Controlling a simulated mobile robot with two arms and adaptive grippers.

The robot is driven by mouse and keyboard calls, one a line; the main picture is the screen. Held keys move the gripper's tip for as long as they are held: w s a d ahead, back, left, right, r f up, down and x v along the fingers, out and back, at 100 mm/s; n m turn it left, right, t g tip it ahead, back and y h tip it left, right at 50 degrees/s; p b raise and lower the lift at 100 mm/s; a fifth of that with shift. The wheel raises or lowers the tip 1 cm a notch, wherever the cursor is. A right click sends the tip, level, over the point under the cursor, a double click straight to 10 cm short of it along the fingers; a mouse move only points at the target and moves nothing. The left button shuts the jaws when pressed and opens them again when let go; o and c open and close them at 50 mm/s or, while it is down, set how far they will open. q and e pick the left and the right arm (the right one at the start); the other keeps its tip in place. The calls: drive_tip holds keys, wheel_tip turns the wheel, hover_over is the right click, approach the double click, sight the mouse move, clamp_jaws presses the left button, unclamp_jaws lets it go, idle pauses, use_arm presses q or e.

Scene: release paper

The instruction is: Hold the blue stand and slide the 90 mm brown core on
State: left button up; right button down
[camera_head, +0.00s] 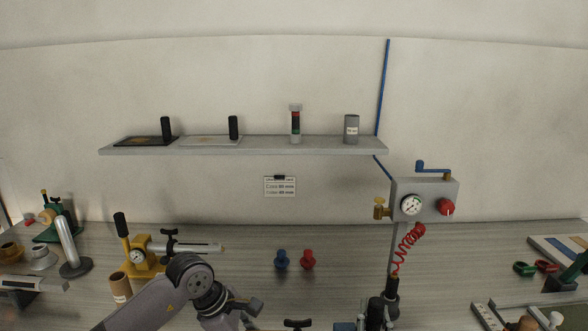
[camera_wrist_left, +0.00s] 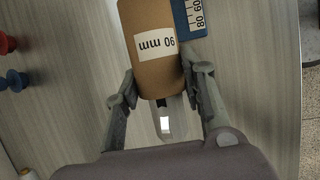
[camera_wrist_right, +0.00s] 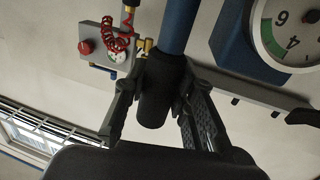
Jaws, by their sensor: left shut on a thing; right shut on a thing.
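The brown core (camera_wrist_left: 150,55) carries a white "90 mm" label. My left gripper (camera_wrist_left: 161,82) is shut around it, one finger on each side. In the left wrist view a blue part with a scale (camera_wrist_left: 190,18) is right beside the core. The blue stand shows in the right wrist view as a blue post (camera_wrist_right: 179,25) with a black handle (camera_wrist_right: 156,95) and a round gauge (camera_wrist_right: 288,32). My right gripper (camera_wrist_right: 152,82) is shut on that handle. The stand is mostly below the head view.
A yellow stand (camera_head: 146,264) and another tan core (camera_head: 119,287) are at left on the table. Blue (camera_head: 281,259) and red (camera_head: 308,259) plugs stand mid-table. A gauge box (camera_head: 425,200) with a red hose rises at right. A shelf (camera_head: 250,146) is on the wall.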

use_arm(q)
drive_tip(key=shift+d, duration=0.75)
drive_tip(key=o, duration=1.3)
drive_tip(key=v, duration=1.2)
drive_tip(key=shift+a, duration=0.1)
